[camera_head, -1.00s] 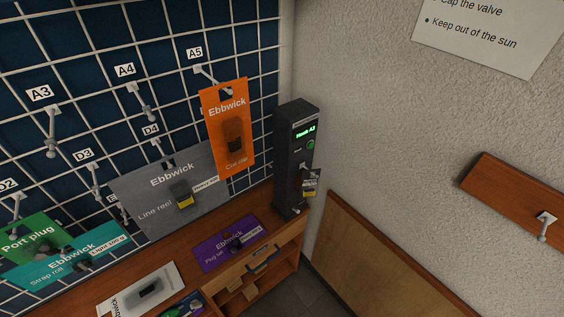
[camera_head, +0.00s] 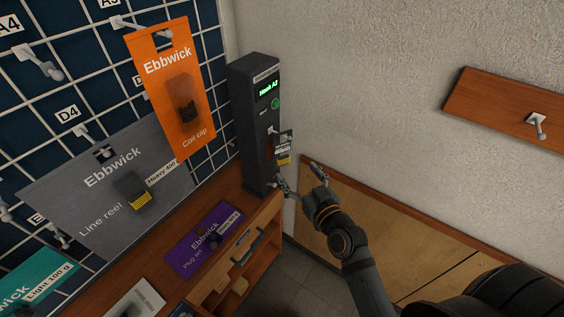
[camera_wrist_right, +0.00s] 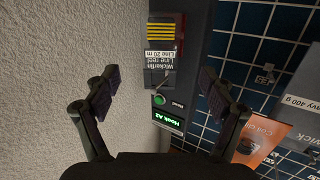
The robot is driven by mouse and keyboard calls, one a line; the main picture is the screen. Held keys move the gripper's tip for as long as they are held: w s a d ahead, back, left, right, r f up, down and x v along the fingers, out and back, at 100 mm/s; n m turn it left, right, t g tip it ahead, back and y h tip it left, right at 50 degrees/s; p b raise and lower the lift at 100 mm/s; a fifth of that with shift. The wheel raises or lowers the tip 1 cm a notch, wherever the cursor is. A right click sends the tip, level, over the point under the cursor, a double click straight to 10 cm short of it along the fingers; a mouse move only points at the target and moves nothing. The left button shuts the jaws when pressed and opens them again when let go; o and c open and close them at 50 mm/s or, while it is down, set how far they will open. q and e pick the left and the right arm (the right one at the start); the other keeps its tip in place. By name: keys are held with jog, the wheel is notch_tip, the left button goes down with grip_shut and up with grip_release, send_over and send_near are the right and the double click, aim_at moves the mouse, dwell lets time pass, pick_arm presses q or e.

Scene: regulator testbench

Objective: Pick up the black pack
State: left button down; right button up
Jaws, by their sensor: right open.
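The black pack (camera_head: 283,147) is small and dark with a pale label and a yellow striped part. It hangs on the front of a tall dark column. In the right wrist view the black pack (camera_wrist_right: 163,55) appears upside down, its label reading Wickerfin Line reel, with a small metal hook at its edge. My right gripper (camera_head: 294,173) is open and empty, just below and right of the pack in the head view. In the wrist view its two fingers (camera_wrist_right: 158,88) stand apart on either side of the pack's line, not visibly touching it. My left gripper is out of view.
The dark column (camera_head: 252,130) has a lit green display and button. An orange pack (camera_head: 177,105) and a grey pack (camera_head: 85,195) hang on the wire grid left of it. A purple pack (camera_head: 205,240) lies on the wooden bench. A textured wall stands at the right.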

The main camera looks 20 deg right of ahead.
aim_at(285, 146)
jog(key=shift+t, duration=0.4)
jog(key=shift+w+a+r+p, duration=0.25)
jog(key=shift+w+r+p, duration=0.25)
jog(key=shift+w, duration=1.2)
jog(key=shift+w+a+r+p, duration=0.25)
jog(key=shift+w+r+p, duration=0.25)
jog(key=shift+w, duration=1.2)
jog(key=shift+w+a+r+p, duration=0.25)
jog(key=shift+w+r+p, duration=0.25)
jog(key=shift+w, duration=1.2)
jog(key=shift+s, duration=0.15)
jog(key=shift+r, duration=0.1)
jog(key=shift+c, duration=1.3)
jog(key=c, duration=1.1)
jog(key=shift+o, duration=0.2)
